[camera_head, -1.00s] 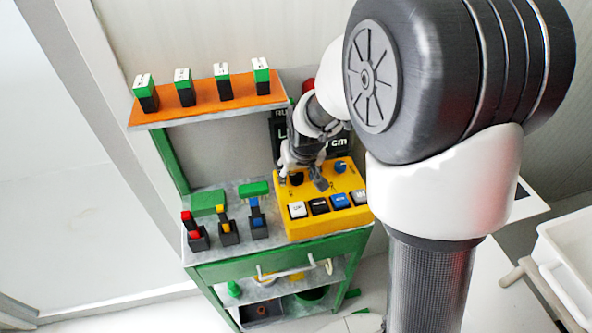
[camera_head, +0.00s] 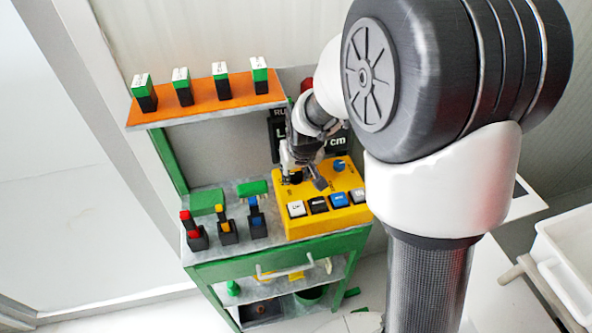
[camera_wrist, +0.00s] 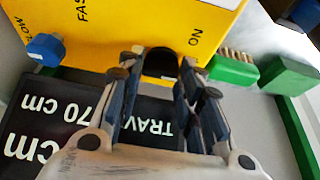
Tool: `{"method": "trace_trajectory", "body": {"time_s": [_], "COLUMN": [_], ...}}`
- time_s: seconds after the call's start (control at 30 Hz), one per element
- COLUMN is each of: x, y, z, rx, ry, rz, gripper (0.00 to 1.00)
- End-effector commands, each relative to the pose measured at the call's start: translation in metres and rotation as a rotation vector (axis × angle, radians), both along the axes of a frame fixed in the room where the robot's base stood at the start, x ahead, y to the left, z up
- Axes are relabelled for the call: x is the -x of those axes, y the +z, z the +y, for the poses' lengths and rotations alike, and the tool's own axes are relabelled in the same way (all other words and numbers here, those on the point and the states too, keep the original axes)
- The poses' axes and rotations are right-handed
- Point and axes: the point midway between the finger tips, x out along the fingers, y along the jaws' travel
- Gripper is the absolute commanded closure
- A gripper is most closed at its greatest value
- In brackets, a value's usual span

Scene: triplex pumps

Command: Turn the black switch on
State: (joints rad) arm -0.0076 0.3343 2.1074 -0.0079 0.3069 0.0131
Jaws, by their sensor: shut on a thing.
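The black switch (camera_wrist: 162,62) is a dark round knob on top of the yellow control box (camera_head: 328,223), beside an "ON" label in the wrist view. My gripper (camera_wrist: 163,68) has one finger on each side of the knob and is shut on it. In the head view my gripper (camera_head: 294,176) is down at the left back part of the box and mostly covers the knob. The fingers hide part of the knob, so its exact turn is hard to read.
A blue knob (camera_head: 340,165) sits to the right on the box, with several square buttons along the front. A dark display (camera_wrist: 85,120) stands behind it. Levers (camera_head: 228,228) and green blocks (camera_head: 206,200) are to the left. An orange shelf (camera_head: 208,106) is above.

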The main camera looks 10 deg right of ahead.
Motion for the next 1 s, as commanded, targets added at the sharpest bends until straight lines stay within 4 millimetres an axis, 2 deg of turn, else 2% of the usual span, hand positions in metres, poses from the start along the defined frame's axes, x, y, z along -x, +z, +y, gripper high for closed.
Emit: {"method": "trace_trajectory", "body": {"time_s": [0.27, 0.47, 1.0], "x": [0.0001, -0.0001, -0.0017], "y": [-0.0009, -0.0025, -0.0004], "z": [-0.0012, -0.0022, -0.0045], "rx": [-0.002, -0.002, -0.003], "ry": [0.054, 0.168, 0.658], "rz": [0.000, 0.000, 0.001], "gripper": [0.91, 0.91, 0.91]}}
